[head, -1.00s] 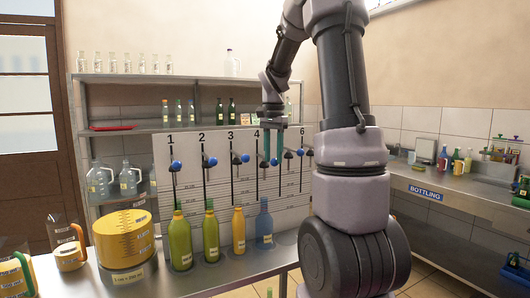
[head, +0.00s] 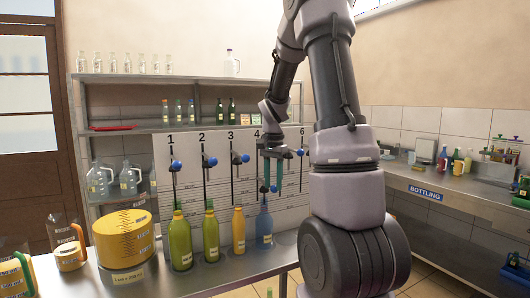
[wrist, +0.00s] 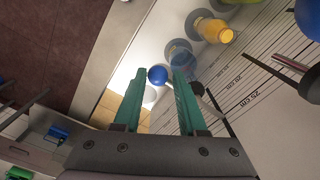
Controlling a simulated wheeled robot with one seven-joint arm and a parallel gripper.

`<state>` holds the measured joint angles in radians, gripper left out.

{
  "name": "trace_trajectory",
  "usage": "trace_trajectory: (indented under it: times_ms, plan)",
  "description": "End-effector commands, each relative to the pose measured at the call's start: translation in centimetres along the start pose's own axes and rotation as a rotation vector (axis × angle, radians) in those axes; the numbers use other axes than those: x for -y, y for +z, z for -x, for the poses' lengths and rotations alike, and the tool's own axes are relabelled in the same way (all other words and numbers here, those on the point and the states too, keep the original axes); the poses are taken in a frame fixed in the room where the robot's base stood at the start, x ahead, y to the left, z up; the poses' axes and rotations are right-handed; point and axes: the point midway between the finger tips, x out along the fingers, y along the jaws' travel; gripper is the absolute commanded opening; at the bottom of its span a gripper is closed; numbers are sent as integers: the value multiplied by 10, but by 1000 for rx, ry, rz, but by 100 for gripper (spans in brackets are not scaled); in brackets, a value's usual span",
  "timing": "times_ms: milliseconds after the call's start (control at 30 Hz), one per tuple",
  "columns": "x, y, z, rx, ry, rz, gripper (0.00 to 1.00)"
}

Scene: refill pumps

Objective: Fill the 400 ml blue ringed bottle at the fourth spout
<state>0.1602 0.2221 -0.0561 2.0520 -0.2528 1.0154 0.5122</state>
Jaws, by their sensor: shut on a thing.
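The blue see-through bottle (head: 264,228) stands upright on the steel counter under the fourth spout, at the right end of the bottle row. Its upper part is seen from above in the wrist view (wrist: 182,52). My gripper (head: 273,187) is in front of the board by number 4, above and slightly right of the bottle. In the wrist view its teal fingers (wrist: 160,77) are shut on a blue ball knob (wrist: 158,75). The fourth spout is partly hidden by my gripper. I cannot tell the liquid level in the bottle.
Two green bottles (head: 180,242) and a yellow bottle (head: 238,230) stand to the left. A yellow measuring drum (head: 125,240) and a jug (head: 68,243) are further left. The white board (head: 225,215) stands close behind. Blue knobs (head: 176,165) of other spouts flank my gripper.

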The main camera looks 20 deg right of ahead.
Motion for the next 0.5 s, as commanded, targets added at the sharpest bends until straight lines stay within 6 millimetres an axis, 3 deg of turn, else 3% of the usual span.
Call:
trace_trajectory:
  times_ms: [200,500]
  plan:
    - [-5,-6,-11,-9,3,-9,5]
    - [-5,-7,-12,-10,2,-10,5]
